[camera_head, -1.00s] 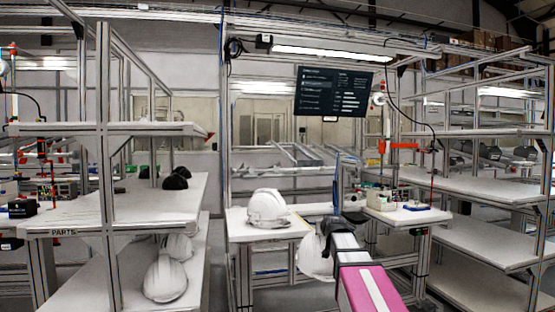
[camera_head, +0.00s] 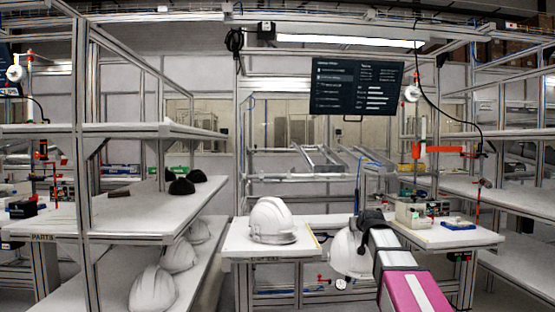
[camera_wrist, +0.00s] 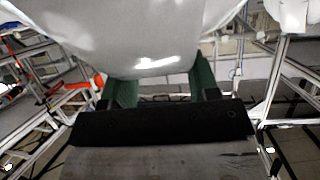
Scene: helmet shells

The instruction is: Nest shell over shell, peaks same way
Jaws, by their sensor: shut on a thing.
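A white helmet shell (camera_head: 272,222) sits upright on the left part of the workbench (camera_head: 240,246), its peak side hard to make out. My gripper (camera_wrist: 160,92) is shut on a second white shell (camera_head: 347,254), which also fills the top of the wrist view (camera_wrist: 140,38). In the head view this held shell hangs at the front of the bench, to the right of the standing shell and apart from it, and my arm partly covers it. Green finger pads show on both sides of it in the wrist view. Its peak direction cannot be told.
More white shells (camera_head: 154,290) lie on the lower shelf at left. Black pieces (camera_head: 181,186) lie on the shelf above. A small device (camera_head: 412,214) and a blue item (camera_head: 458,225) occupy the bench's right side. Metal uprights (camera_head: 244,150) frame the bench.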

